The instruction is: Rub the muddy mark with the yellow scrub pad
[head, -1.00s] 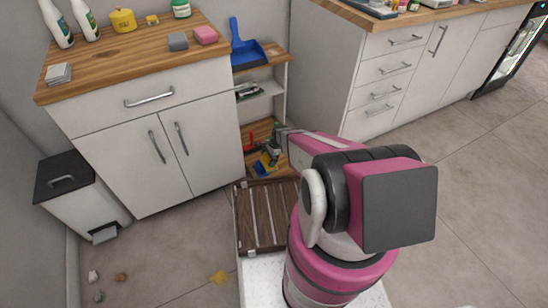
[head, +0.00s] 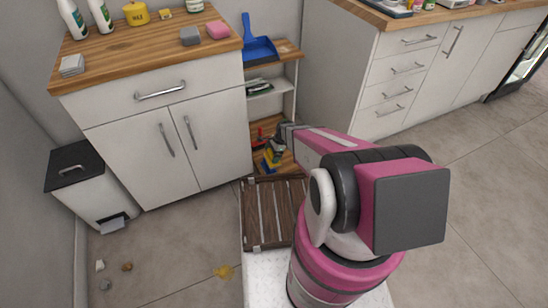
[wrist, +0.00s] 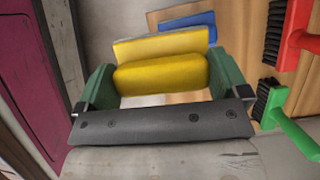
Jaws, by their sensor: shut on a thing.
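My gripper (wrist: 161,70) has green fingers closed on the sides of a yellow scrub pad (wrist: 160,73) in the wrist view. A second yellow block (wrist: 165,45) is just behind it, with a blue one (wrist: 195,24) beyond. In the head view my gripper (head: 277,146) is at the low shelf between the counters, and the pad is too small there to tell apart. A yellowish-brown patch (head: 223,272) on the floor tiles, left of my base, looks like the muddy mark. My gripper is well away from it.
A red brush (wrist: 300,40) and a green brush (wrist: 285,115) lie right of my gripper. The open shelf (head: 283,88) holds a blue dustpan (head: 259,47) on top. A slatted wooden rack (head: 268,212) is before me. A bin (head: 82,180) and small stones (head: 127,267) are at left.

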